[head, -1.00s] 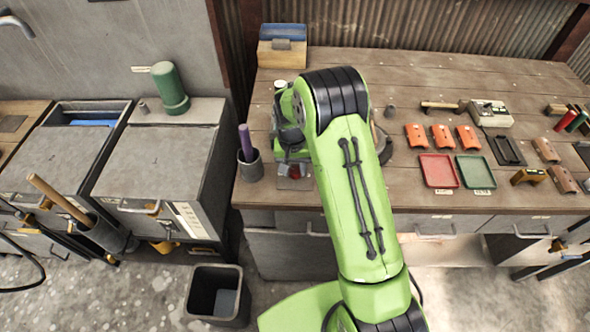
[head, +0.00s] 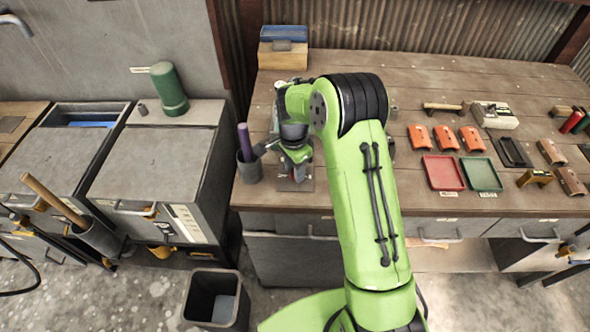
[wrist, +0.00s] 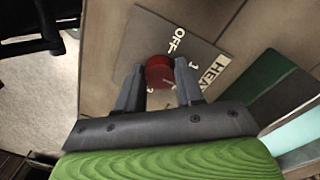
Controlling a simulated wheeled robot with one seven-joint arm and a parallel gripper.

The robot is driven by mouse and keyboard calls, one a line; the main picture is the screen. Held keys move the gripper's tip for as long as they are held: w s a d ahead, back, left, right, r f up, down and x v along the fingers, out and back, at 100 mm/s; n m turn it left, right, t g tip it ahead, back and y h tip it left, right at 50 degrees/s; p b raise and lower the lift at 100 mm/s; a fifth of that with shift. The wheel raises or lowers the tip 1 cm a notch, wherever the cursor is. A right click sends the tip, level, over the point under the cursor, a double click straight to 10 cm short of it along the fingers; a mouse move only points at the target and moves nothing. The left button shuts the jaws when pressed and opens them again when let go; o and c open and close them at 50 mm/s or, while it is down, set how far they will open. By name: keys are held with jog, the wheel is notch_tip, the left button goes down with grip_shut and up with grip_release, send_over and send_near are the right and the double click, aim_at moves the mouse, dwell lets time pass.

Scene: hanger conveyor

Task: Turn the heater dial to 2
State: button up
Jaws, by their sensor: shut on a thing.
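The heater dial (wrist: 160,73) is a round red knob on a grey plate (wrist: 200,48) marked OFF, 1 and part of HEAT; other marks are partly hidden by my fingers. In the wrist view my gripper (wrist: 160,80) has a finger on each side of the dial and is shut on it. I cannot tell which mark the dial points to. In the head view my gripper (head: 295,172) reaches down onto the plate (head: 293,186) near the bench's front left edge, and mostly hides the dial.
A dark cup (head: 249,168) with a purple stick stands just left of my gripper. Orange pieces (head: 445,137), a red tray (head: 443,173) and a green tray (head: 481,174) lie to the right on the bench (head: 400,75). A dark bin (head: 213,298) stands on the floor.

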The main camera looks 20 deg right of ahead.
jog(key=m+b, duration=0.1)
jog(key=m, duration=0.5)
jog(key=shift+w, duration=0.1)
dwell(0.5)
jog(key=o, duration=1)
jog(key=shift+o, duration=0.2)
notch_tip(320, 180, up, 16)
jog(key=p, duration=0.2)
jog(key=shift+w, duration=0.35)
jog(key=shift+d+f, duration=0.1)
